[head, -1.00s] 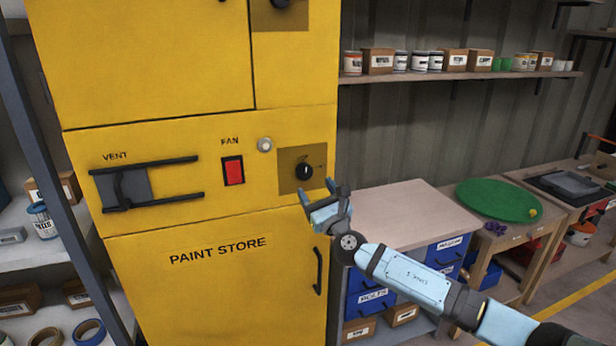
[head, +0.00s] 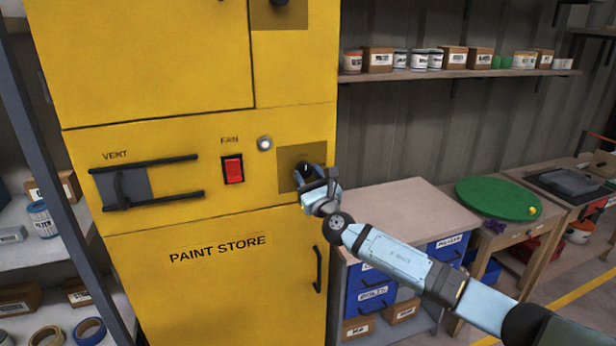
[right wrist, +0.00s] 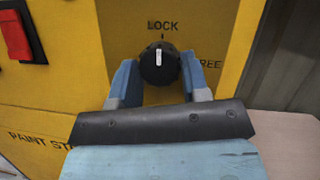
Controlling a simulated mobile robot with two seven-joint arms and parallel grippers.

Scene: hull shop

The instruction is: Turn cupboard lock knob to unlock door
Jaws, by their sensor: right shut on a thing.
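The yellow cupboard (head: 215,292) marked PAINT STORE stands at the left of the head view. Its black lock knob (right wrist: 158,66) is on a brownish plate (head: 288,158) right of the red fan switch. In the right wrist view the knob's white mark points straight up at LOCK; FREE is to its right, partly hidden by a finger. My right gripper (right wrist: 160,82) is shut on the knob, one finger at each side. In the head view the right gripper (head: 314,178) covers much of the knob. My left gripper is not in view.
A red fan switch (head: 233,169), a round light button (head: 264,143) and a vent slider (head: 124,188) sit left of the plate. A black door handle (head: 318,270) is below. A bench (head: 400,195) with blue drawers stands close on the right.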

